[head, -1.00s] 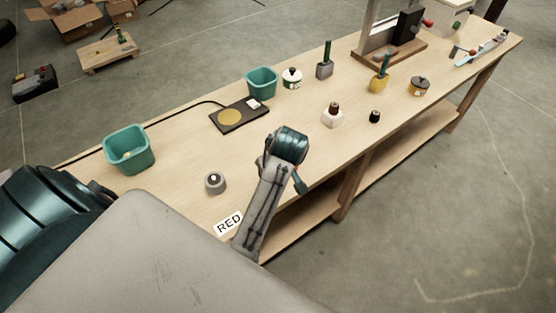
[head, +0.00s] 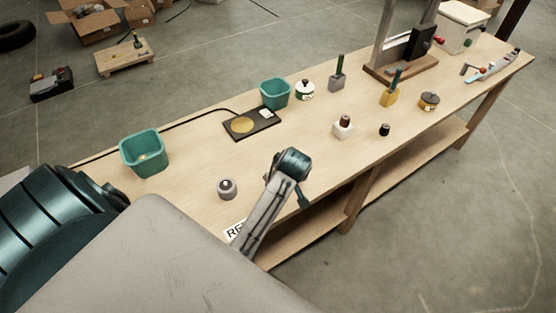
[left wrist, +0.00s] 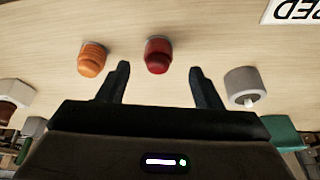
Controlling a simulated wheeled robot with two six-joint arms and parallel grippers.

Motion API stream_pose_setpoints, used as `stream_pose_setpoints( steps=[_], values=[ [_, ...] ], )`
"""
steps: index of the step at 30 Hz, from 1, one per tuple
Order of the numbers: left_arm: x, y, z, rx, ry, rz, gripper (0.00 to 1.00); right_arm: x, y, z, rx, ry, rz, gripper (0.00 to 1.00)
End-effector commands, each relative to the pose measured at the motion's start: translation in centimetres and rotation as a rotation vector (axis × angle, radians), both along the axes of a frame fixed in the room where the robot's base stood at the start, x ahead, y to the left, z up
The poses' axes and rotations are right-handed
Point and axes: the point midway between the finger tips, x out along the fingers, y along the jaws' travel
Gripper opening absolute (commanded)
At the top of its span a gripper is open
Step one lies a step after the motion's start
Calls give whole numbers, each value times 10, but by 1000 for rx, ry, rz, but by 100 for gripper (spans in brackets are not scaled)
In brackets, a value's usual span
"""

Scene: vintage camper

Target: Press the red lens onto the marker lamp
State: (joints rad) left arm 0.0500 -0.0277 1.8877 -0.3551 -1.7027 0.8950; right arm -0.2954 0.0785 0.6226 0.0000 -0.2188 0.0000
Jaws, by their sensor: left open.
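In the left wrist view, the dark red lens (left wrist: 158,55) stands on the bench between and just beyond the fingertips of my left gripper (left wrist: 160,70), which is open and empty. An orange lens (left wrist: 93,58) stands outside the left finger in that picture. The marker lamp (left wrist: 243,85), a grey cylinder with a small white bulb, stands outside the right finger. The head view also shows the lamp (head: 228,189), left of my arm. The red lens, orange lens and left gripper's fingers cannot be made out there. My right gripper is not in view.
A RED card (head: 234,230) lies near the front edge, partly behind my arm. A teal bin (head: 143,153), another teal bin (head: 275,93) and a dark pad with a yellow disc (head: 241,125) stand farther back. A white block (head: 342,130) stands to the right.

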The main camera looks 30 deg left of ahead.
Motion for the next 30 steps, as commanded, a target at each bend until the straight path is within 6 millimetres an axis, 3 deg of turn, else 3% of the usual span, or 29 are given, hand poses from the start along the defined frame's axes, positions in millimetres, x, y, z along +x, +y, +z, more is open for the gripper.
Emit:
stream_pose_setpoints(
  steps=[5,12,18,29,30],
  values=[
    [1,1,-1,1,1,-1,59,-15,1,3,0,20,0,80],
    [9,12,-25,2,4,0,59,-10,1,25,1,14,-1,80],
    [13,17,-45,1,1,-1,59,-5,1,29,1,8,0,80],
    [14,17,-47,0,0,0,59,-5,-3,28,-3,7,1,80],
    [14,17,-47,0,0,0,51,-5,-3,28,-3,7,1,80]
  ],
)
